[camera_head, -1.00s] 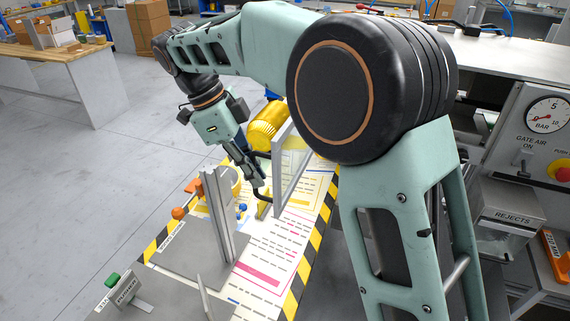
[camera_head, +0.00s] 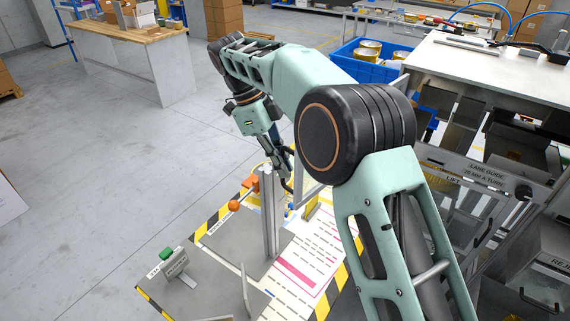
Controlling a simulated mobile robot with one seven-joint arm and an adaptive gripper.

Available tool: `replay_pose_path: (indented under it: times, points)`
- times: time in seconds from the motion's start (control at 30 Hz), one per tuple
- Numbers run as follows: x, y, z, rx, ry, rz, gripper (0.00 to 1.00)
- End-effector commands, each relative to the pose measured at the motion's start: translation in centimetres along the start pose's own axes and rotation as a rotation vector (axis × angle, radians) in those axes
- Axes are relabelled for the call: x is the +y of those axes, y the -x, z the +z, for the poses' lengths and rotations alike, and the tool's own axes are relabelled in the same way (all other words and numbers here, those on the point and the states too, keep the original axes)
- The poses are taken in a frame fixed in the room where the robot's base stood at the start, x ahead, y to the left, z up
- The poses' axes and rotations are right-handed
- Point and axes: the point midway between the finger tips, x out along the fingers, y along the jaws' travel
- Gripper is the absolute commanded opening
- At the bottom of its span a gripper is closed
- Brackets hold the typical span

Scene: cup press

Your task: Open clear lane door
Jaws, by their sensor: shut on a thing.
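The clear lane door (camera_head: 312,192) is a see-through panel in a pale metal frame, standing over the striped white bed. My arm hides much of it on the right. My gripper (camera_head: 287,180) points down at the door's left side, just behind a grey upright post. Its fingers are closed at the door, but the part between them is small and partly hidden. How far the door stands open cannot be told from this view.
A green button box (camera_head: 174,261) is at the front left. A blue crate of tins (camera_head: 366,62) is behind. Open floor lies left.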

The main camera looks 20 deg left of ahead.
Motion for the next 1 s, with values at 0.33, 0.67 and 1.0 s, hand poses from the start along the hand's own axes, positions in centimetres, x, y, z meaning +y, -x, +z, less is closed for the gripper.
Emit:
replay_pose_path:
  times: [0.33,0.67,1.0]
  points:
    - [0.0,0.1,0.0,-0.002,0.001,0.000,0.19]
    - [0.0,0.1,0.0,-0.001,0.000,0.000,0.26]
    - [0.0,2.9,0.1,-0.003,0.000,-0.002,0.26]
